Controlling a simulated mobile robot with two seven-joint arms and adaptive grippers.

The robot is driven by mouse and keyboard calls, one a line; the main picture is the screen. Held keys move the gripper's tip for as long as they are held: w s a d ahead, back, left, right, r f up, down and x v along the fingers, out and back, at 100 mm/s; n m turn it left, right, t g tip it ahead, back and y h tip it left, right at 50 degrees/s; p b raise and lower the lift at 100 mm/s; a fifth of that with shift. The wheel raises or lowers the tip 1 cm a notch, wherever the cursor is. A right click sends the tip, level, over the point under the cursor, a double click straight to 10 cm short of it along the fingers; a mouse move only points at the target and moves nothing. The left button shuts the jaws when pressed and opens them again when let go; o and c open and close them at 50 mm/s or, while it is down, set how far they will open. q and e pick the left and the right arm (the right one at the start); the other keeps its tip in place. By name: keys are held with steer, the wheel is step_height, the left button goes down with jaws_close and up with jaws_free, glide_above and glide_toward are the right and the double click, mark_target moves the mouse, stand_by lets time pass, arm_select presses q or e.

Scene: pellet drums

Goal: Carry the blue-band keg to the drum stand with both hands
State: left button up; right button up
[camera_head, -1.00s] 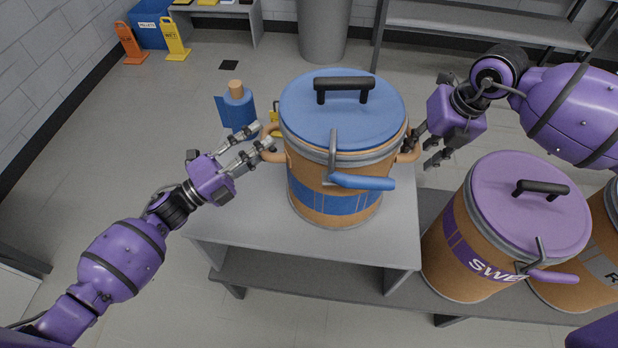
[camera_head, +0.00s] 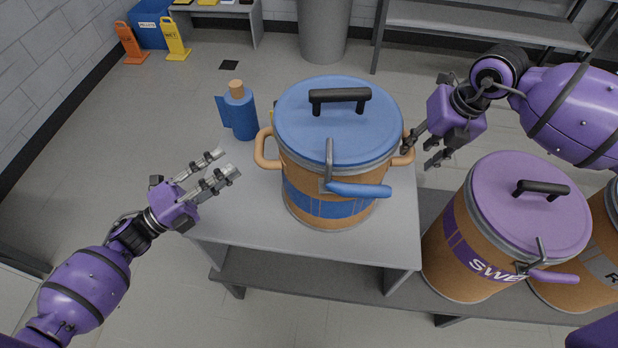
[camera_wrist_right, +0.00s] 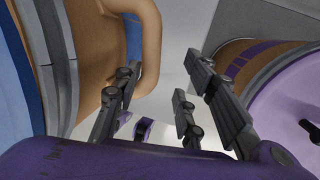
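The blue-band keg (camera_head: 330,185), with a blue lid (camera_head: 342,132) and a black top grip, stands upright on a grey stand (camera_head: 240,220). Its orange left handle (camera_head: 262,152) is free. My left gripper (camera_head: 230,163) is open and empty, left of that handle and apart from it. My right gripper (camera_head: 419,156) is beside the keg's right handle (camera_head: 405,158). In the right wrist view its fingers (camera_wrist_right: 165,98) are spread with nothing between them, and the handle (camera_wrist_right: 149,45) is outside, behind the left finger. I cannot tell whether they touch.
A blue bottle-like container (camera_head: 240,112) stands on the stand behind the keg's left side. A purple-lidded drum (camera_head: 465,255) and another drum (camera_head: 590,285) stand on a lower grey bench at right. Floor signs (camera_head: 175,42) and a blue bin (camera_head: 150,25) are far left.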

arm_select(q)
steer(key=shift+v, duration=1.05)
arm_select(e)
steer(key=v, duration=1.2)
arm_select(q)
steer(key=shift+s+f, duration=0.1)
